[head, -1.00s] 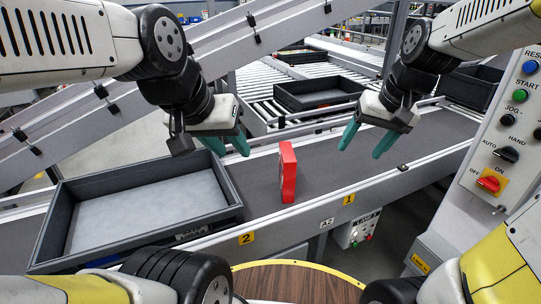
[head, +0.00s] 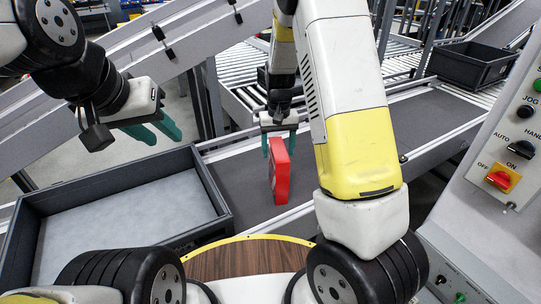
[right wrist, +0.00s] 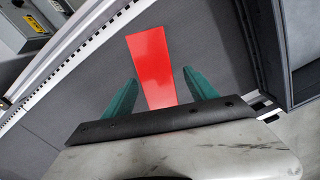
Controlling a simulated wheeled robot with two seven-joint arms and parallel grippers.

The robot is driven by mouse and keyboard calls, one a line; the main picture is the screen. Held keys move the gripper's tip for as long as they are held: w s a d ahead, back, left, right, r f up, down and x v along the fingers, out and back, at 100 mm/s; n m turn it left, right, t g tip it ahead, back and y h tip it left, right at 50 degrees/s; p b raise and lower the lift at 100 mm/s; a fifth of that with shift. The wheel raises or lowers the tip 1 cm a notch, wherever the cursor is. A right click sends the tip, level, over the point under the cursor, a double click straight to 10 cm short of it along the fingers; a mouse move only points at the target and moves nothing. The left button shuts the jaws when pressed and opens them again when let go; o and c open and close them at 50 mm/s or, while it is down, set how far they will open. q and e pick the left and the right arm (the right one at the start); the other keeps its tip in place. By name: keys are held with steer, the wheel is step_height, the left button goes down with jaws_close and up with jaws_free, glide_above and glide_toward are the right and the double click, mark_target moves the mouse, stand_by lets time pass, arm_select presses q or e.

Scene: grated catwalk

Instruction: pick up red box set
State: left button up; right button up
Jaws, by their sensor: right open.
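The red box set (head: 281,172) stands upright on the dark conveyor belt (head: 345,150), right of the grey-lined tray. My right gripper (head: 279,146) is above it with its teal fingers pointing down, one on each side of its upper part. In the right wrist view the red box set (right wrist: 150,58) lies between the open fingers of my right gripper (right wrist: 160,90), with a gap showing on both sides. My left gripper (head: 160,130) is open and empty, above the far edge of the tray.
A dark tray with a grey floor (head: 222,190) sits at the left of the belt. A black bin (head: 470,65) stands on the rollers at the back right. A control panel with a red switch (head: 498,180) is at the right. The belt right of the box is clear.

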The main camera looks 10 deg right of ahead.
step_height(320, 180, down, 5)
steer(key=shift+w+d+r, duration=0.1)
steer(key=shift+d+r, duration=0.05)
jaws_close()
stand_by(0.4)
